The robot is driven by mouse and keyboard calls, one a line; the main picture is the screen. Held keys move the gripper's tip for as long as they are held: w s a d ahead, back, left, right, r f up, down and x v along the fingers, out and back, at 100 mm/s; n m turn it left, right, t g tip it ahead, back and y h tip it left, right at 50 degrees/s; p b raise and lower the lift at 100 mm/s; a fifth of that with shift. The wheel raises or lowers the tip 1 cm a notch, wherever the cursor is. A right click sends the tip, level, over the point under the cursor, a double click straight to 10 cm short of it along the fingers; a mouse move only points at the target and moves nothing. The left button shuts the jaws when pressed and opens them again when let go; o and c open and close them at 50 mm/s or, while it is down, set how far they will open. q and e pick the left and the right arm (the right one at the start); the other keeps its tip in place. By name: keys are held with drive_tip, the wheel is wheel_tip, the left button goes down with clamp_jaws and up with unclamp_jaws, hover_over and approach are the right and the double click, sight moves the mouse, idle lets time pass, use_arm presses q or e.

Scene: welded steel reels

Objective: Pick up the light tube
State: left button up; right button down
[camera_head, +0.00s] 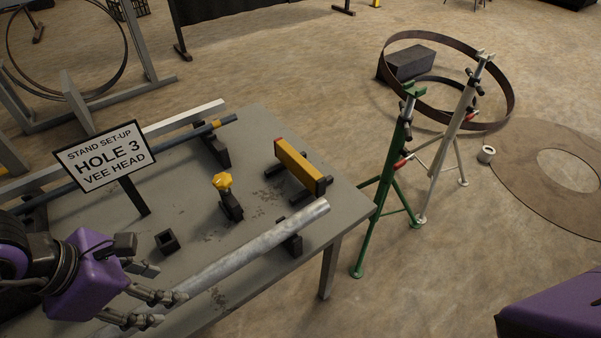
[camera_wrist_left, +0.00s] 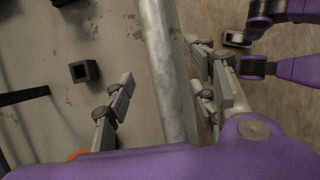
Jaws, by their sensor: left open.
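The light tube (camera_head: 262,236), a round pale grey pipe, lies along the front of the grey worktable (camera_head: 345,197). Its far end rests on a dark support block (camera_head: 290,245). My left gripper (camera_head: 165,294) is over the tube's near part, with its fingers apart. In the left wrist view, the tube (camera_wrist_left: 168,75) runs lengthwise through the space between the fingers of this gripper (camera_wrist_left: 165,92), and I see no finger closed on it. The tube's near end is hidden by my gripper.
A sign (camera_head: 105,156), a yellow-knobbed clamp (camera_head: 226,195), a yellow block (camera_head: 300,165) and a small black square socket (camera_head: 167,242) stand on the table. A darker tube (camera_head: 180,143) lies behind. Green (camera_head: 388,195) and white (camera_head: 453,140) stands are beyond the table's right edge.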

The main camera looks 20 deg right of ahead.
sight(205, 278)
use_arm(q)
drive_tip(key=x, duration=0.4)
drive_tip(key=shift+f, duration=0.4)
clamp_jaws()
drive_tip(key=shift+r, duration=0.1)
